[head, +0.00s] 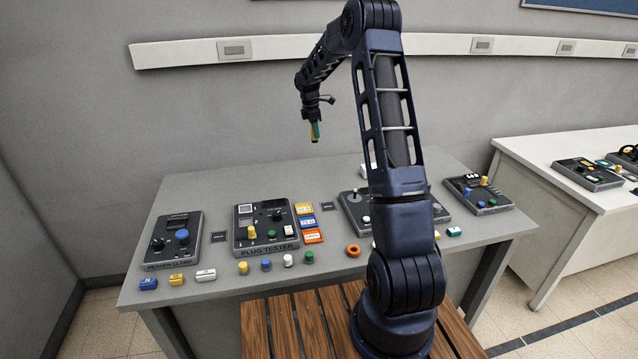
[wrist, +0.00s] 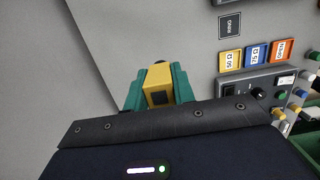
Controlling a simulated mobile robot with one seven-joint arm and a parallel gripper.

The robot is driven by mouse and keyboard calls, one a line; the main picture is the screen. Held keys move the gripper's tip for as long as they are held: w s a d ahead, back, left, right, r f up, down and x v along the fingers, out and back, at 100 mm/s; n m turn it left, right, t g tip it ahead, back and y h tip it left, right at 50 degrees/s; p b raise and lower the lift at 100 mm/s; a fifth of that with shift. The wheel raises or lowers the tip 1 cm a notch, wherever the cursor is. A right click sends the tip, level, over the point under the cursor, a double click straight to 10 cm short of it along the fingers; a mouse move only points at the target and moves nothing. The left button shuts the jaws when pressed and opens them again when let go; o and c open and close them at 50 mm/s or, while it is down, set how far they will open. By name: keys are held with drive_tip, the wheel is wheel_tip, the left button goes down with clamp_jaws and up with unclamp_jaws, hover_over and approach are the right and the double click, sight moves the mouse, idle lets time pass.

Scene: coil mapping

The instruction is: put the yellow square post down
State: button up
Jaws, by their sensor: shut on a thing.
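The yellow square post (wrist: 158,84) is held between the green fingers of my gripper (wrist: 159,92) in the wrist view. Its end face with a dark square mark faces the camera. In the head view my gripper (head: 315,131) hangs fingers down above the back part of the grey table, well clear of the surface. The post shows there only as a small yellow sliver beside the green fingers. Beneath it in the wrist view, the grey tabletop (wrist: 95,22) is bare.
The plug tester (head: 266,225) stands at mid-table, with yellow, blue and orange tags (head: 308,221) on its right. Another device (head: 174,240) stands left, one (head: 478,195) right. Small pegs (head: 266,264), labelled blocks (head: 176,280) and an orange ring (head: 353,250) line the front. The back left table is clear.

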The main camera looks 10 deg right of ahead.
drive_tip(key=f, duration=0.6)
drive_tip(key=d+f, duration=0.1)
drive_tip(key=f, duration=0.6)
drive_tip(key=d+f, duration=0.1)
drive_tip(key=f, duration=0.6)
drive_tip(key=shift+s, duration=0.15)
drive_tip(key=o, duration=1)
drive_tip(key=shift+f, duration=0.1)
